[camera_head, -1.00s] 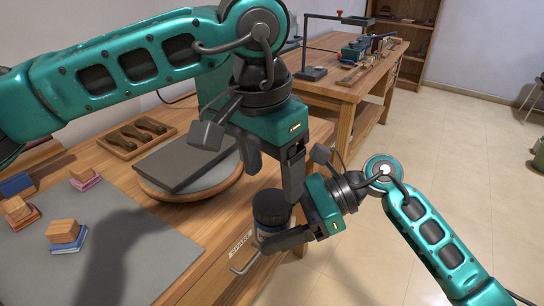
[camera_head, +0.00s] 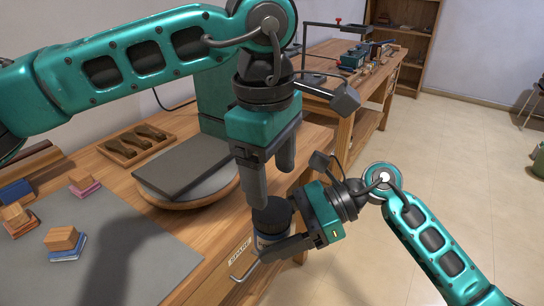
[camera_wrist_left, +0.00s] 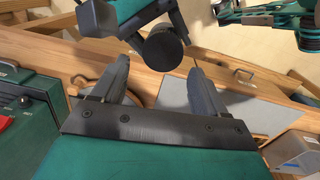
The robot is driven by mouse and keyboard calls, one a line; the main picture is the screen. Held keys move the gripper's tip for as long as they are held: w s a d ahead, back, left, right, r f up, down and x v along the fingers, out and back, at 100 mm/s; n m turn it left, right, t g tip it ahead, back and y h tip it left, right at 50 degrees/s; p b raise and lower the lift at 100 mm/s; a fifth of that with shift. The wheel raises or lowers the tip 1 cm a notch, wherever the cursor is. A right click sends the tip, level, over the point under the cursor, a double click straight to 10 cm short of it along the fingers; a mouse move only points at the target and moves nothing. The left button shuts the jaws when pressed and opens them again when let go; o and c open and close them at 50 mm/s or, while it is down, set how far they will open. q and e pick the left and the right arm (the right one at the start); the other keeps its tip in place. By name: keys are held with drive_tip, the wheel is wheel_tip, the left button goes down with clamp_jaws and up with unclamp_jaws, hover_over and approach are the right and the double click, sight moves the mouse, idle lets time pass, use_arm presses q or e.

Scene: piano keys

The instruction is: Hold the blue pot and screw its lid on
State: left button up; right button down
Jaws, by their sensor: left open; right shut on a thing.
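The blue pot (camera_head: 267,241) is held upright beyond the bench's front edge, with a pale band on its side. Its dark round lid (camera_head: 272,212) sits on top; how tightly, I cannot tell. My right gripper (camera_head: 265,246) is shut around the pot from the right, one dark finger across its front. My left gripper (camera_head: 271,188) points down above the lid, open and empty. In the left wrist view the lid (camera_wrist_left: 163,52) shows as a dark disc between the fingertips of my left gripper (camera_wrist_left: 159,66), seemingly apart from both. The pot's body is mostly hidden.
A round turntable (camera_head: 190,198) with a dark slab stands on the wooden bench (camera_head: 205,238) to the left. A grey mat (camera_head: 130,250) with small wooden blocks lies further left. A tool tray (camera_head: 137,145) is behind. Open floor lies to the right.

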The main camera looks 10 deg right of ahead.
use_arm(q)
drive_tip(key=n, duration=0.5)
drive_tip(key=shift+r+n, duration=0.15)
drive_tip(key=shift+n, duration=0.25)
drive_tip(key=n, duration=0.3)
drive_tip(key=shift+r+n, duration=0.1)
drive_tip(key=shift+n, duration=0.2)
drive_tip(key=n, duration=0.5)
drive_tip(key=shift+r, duration=0.15)
drive_tip(key=n, duration=0.4)
drive_tip(key=shift+r, duration=0.1)
drive_tip(key=n, duration=0.3)
drive_tip(key=shift+r+n, duration=0.1)
drive_tip(key=shift+n, duration=0.3)
drive_tip(key=n, duration=0.5)
drive_tip(key=shift+r, duration=0.15)
drive_tip(key=n, duration=0.3)
drive_tip(key=shift+r+n+y, duration=0.1)
drive_tip(key=shift+n+y, duration=0.2)
drive_tip(key=n, duration=0.4)
drive_tip(key=shift+d+r+n, duration=0.1)
drive_tip(key=shift+n, duration=0.2)
